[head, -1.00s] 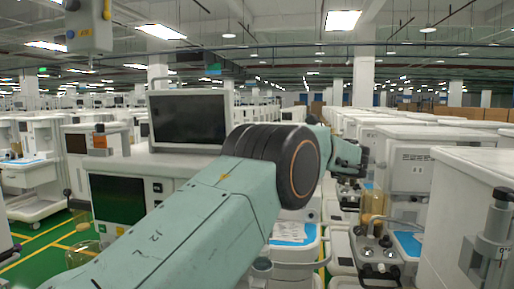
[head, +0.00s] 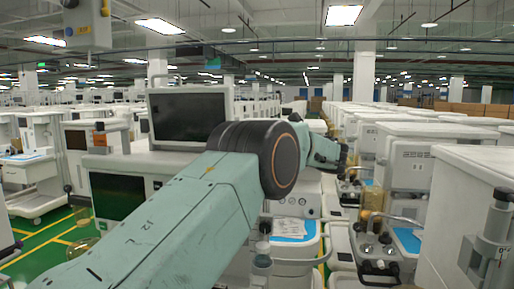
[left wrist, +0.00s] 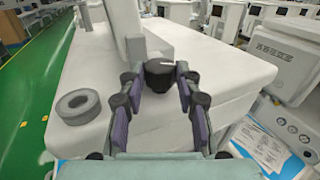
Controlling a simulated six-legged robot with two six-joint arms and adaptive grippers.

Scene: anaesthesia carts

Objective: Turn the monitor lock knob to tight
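The lock knob (left wrist: 160,76) is a black round knob with a pale mark. In the left wrist view it is at the foot of a white post (left wrist: 126,30) on the white cart top. My left gripper (left wrist: 159,78) is open, with its fingertips on either side of the knob; I cannot tell whether they touch it. In the head view the monitor (head: 189,117) stands on the cart, its dark screen facing me. My left arm crosses in front of the cart and hides the knob. The gripper end shows small and dark beyond the elbow. My right gripper is not in view.
A grey ring-shaped part (left wrist: 78,106) lies on the cart top left of the gripper. Papers on a blue tray (head: 291,230) are below the arm. Rows of carts stand on both sides, with a white cart (head: 465,200) close at the right. Green floor shows at the left.

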